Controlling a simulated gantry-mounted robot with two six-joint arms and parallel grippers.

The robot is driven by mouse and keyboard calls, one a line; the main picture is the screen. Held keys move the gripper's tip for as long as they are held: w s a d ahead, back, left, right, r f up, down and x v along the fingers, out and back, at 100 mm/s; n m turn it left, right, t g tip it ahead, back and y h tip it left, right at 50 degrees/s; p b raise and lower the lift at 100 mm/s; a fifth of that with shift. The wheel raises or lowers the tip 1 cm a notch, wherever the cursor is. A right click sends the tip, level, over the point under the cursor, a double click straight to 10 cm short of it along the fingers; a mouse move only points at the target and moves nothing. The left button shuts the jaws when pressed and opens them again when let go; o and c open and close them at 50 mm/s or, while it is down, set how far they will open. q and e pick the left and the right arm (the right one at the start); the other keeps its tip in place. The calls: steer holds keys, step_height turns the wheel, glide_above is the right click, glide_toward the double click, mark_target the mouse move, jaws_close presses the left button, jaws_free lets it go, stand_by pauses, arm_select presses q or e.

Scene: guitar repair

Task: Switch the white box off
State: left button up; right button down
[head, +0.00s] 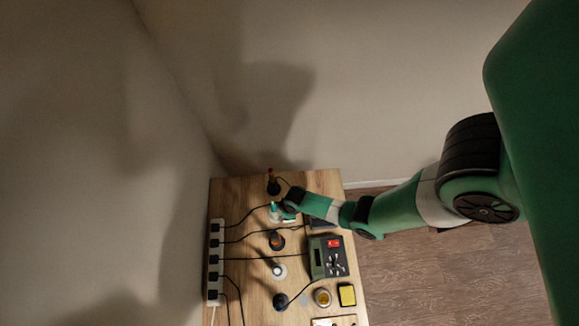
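No thing here is plainly a white box with a switch. The nearest match is a long white power strip (215,262) along the table's left edge, with several black plugs in it and cords running right. A grey-green box (318,258) with a red display and a dark panel of knobs sits at the table's right side. The arm from the right reaches over the table's back part. Its gripper (277,211) is beside a small white and teal item; it is too small to tell whether they touch. My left gripper is not in view.
The wooden table (255,192) stands by a beige wall. Several corded tools stand in round bases down its middle, including a white one (278,270). A round tin (322,297) and a yellow sponge-like block (347,295) lie at the front right. Cords cross the left half.

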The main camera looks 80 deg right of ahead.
steer(key=shift+f+b, duration=0.85)
steer(key=shift+f, duration=0.1)
stand_by(0.6)
step_height(320, 180, up, 7)
steer(key=p, duration=0.7)
stand_by(0.5)
